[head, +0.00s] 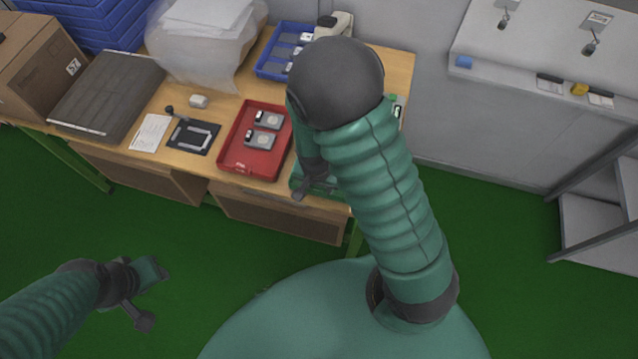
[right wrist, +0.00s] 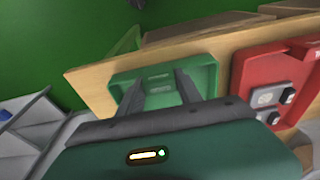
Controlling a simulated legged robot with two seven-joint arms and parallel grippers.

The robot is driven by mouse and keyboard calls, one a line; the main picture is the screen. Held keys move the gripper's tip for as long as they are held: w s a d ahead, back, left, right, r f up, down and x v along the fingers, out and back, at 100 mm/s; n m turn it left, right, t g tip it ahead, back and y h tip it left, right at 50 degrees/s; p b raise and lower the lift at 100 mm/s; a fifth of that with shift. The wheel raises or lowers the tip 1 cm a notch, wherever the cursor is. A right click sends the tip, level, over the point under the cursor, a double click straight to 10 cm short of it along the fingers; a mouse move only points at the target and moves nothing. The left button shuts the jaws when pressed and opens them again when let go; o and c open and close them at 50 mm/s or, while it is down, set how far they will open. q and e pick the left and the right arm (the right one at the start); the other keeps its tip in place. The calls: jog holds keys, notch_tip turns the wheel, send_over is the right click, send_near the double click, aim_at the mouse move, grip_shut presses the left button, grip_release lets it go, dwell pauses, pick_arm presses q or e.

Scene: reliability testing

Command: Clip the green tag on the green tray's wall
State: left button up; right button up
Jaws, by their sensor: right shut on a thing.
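The green tray (right wrist: 205,70) lies at the table's front edge in the right wrist view. In the head view only a strip of the green tray (head: 297,180) shows beside my right arm. My right gripper (head: 307,188) is over the tray; its fingers show in the right wrist view (right wrist: 160,90), on either side of a green patch that blends with the tray. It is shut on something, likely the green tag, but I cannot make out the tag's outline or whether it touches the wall. My left gripper (head: 155,295) is open and empty, over the green floor.
A red tray (head: 228,150) with grey devices stands left of the green tray. A blue tray (head: 268,65) is at the back. A black plate (head: 182,139), white card (head: 150,133) and dark flat case (head: 100,95) lie further left. A grey shelf (head: 600,220) stands at right.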

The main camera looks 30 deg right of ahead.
jog(key=shift+f, duration=0.15)
jog(key=o, duration=1.4)
notch_tip(320, 180, up, 7)
jog(key=p, duration=0.7)
jog(key=shift+s+a+r+n+t+y, duration=0.25)
jog(key=shift+s+a+r+n, duration=0.45)
jog(key=shift+r+n, duration=1.15)
jog(key=shift+s+a+r+n+t+y, duration=0.2)
jog(key=shift+s+a+r+n, duration=0.5)
jog(key=shift+r+n, duration=1.2)
jog(key=shift+s+a+r+n+t+y, duration=0.25)
jog(key=shift+s+a+r+n, duration=0.55)
jog(key=shift+r, duration=1.6)
